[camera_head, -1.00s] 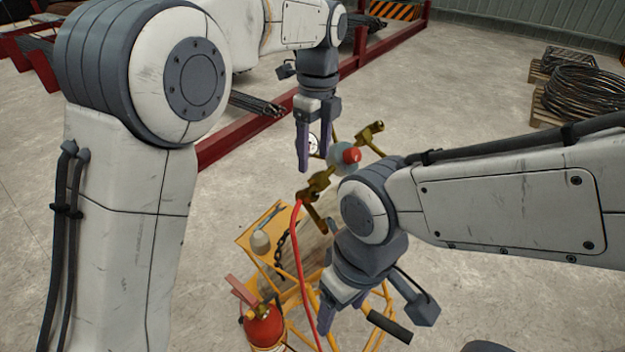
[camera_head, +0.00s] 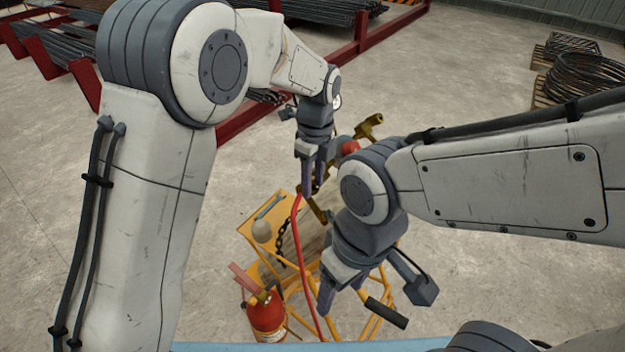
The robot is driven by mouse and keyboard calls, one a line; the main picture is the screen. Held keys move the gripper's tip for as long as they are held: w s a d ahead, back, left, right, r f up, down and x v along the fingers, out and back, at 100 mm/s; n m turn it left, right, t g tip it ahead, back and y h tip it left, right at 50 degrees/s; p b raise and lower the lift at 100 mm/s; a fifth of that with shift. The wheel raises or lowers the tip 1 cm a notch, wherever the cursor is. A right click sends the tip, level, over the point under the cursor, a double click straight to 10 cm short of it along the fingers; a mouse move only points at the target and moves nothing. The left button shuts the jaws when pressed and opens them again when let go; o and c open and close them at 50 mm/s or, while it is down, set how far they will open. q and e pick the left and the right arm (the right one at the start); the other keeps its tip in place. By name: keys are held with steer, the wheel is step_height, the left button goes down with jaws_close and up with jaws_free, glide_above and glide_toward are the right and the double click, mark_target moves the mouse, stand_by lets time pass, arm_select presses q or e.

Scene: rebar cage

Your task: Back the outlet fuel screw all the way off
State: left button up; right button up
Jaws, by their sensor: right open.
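A brass regulator with a red part (camera_head: 350,147) is in the middle of the head view, largely covered by my two grippers. One brass arm of it (camera_head: 370,124) shows at upper right. A red hose (camera_head: 299,240) runs down from its left side. I cannot pick out the outlet fuel screw. My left gripper (camera_head: 312,187) points down at the regulator's left part near the hose top; its fingers look close together, and whether they hold anything is unclear. My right gripper (camera_head: 336,298) is open, lower down in front of the yellow cart.
A yellow cart (camera_head: 262,226) carries a wooden-looking cylinder and a chain. A red fire extinguisher (camera_head: 266,313) stands at its lower left. A black handle (camera_head: 387,313) sticks out at right. Red rack beams (camera_head: 240,117) lie behind; wire coils (camera_head: 585,75) sit far right.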

arm_select(q)
jaws_close()
steer(key=n+t+h+b, duration=0.1)
steer(key=n+t+b, duration=0.1)
steer(key=b, duration=0.5)
steer(key=f+n+t+h+b, duration=0.1)
steer(key=n+t+b, duration=0.1)
steer(key=b, duration=0.6)
steer(key=s+n+t+b, duration=0.1)
steer(key=n+t+b, duration=0.2)
steer(key=b, duration=0.4)
steer(key=shift+s+a+f+t+h+b, duration=0.1)
steer(key=shift+a+f+t+h+b, duration=0.1)
steer(key=shift+t+h+b, duration=0.15)
steer(key=n+t+y+b, duration=0.1)
steer(key=n+t+b, duration=0.1)
steer(key=b, duration=0.7)
steer(key=n+t+y+b, duration=0.2)
steer(key=n+b, duration=0.3)
steer(key=b, duration=0.5)
steer(key=n+t+y+b, duration=0.1)
steer(key=n+t+b, duration=0.2)
steer(key=b, duration=0.7)
steer(key=shift+s+d+f+n+t, duration=0.3)
steer(key=shift+s+d+f+t, duration=0.05)
steer(key=shift+t, duration=0.2)
steer(key=shift+r+n+t+y+b, duration=0.25)
steer(key=shift+n+y+b, duration=0.4)
steer(key=shift+b, duration=0.45)
